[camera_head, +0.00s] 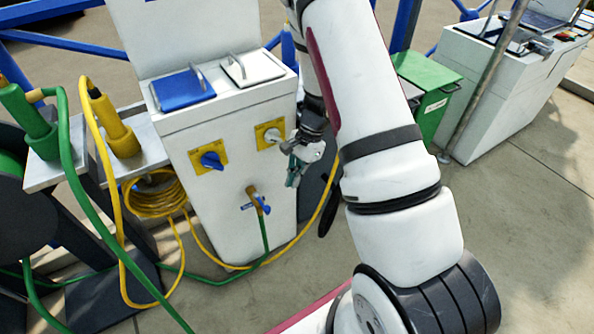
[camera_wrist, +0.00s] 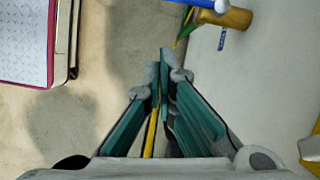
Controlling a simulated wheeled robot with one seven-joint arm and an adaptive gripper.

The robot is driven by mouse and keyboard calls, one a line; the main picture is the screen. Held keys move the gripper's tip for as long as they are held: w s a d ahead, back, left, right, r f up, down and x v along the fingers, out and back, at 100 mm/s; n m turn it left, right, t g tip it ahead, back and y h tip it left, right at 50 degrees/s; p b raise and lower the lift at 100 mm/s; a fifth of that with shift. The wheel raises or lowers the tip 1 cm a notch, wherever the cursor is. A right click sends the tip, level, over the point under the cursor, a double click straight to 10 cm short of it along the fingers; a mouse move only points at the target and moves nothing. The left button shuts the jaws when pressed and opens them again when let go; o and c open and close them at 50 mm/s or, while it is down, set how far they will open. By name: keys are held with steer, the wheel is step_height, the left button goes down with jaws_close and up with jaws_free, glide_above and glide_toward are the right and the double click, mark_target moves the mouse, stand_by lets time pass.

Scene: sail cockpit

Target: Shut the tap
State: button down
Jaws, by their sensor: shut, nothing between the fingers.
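The brass tap (camera_head: 255,194) sticks out from the front of the white pedestal (camera_head: 228,226), low down. Its blue handle (camera_head: 263,206) is on the tap, and a green hose hangs below it. In the wrist view the brass tap (camera_wrist: 232,17) and blue handle (camera_wrist: 207,3) are at the top right, partly cut off by the edge. My gripper (camera_head: 292,181) is shut and empty, to the right of the tap and apart from it. Its closed green-grey fingers (camera_wrist: 165,75) fill the lower middle of the wrist view.
Two yellow-plated sockets (camera_head: 209,158) (camera_head: 270,134) sit above the tap, the left with a blue knob. A coiled yellow cable (camera_head: 155,198) and a green hose (camera_head: 82,190) are at the left. A green box (camera_head: 428,92) stands behind my arm.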

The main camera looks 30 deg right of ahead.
mark_target(261, 202)
steer(key=a+f+b, duration=0.1)
steer(key=a+f, duration=0.3)
steer(key=a, duration=0.1)
steer(key=shift+s, duration=0.4)
steer(key=shift+a, duration=0.15)
steer(key=shift+b, duration=0.3)
steer(key=shift+s+a+m, duration=0.15)
steer(key=shift+a+m, duration=0.05)
steer(key=shift+m, duration=0.1)
